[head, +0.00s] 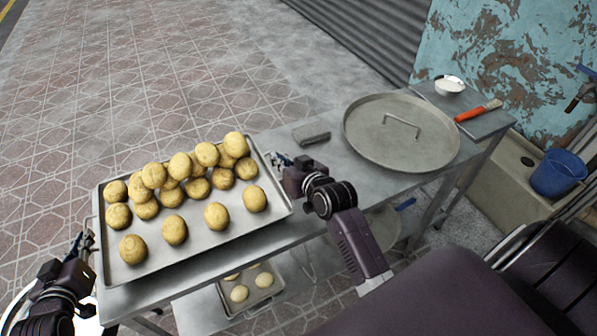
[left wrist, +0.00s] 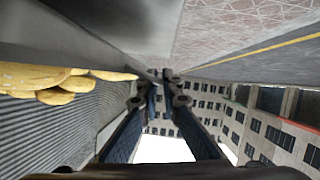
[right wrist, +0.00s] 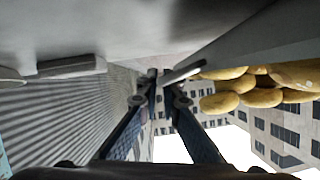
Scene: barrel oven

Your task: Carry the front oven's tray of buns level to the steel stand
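The tray of buns (head: 222,236) is a shallow metal tray at the left end of the steel stand (head: 330,165). Round golden buns (head: 174,230) lie in it, some heaped toward the far side. The tray looks about level; I cannot tell whether it touches the stand top. My left gripper (head: 84,243) is at its left end, with the fingers (left wrist: 160,76) closed together at the tray's edge. My right gripper (head: 280,161) is at its right end, with the fingers (right wrist: 160,78) closed on a thin handle bar there. Buns also show in both wrist views.
On the stand top, a grey block (head: 311,135), a large round lid (head: 402,132), a white bowl (head: 449,85) and a red-handled brush (head: 478,111) lie to the right. A smaller tray with buns (head: 262,298) sits below. A blue bucket (head: 558,173) is at far right.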

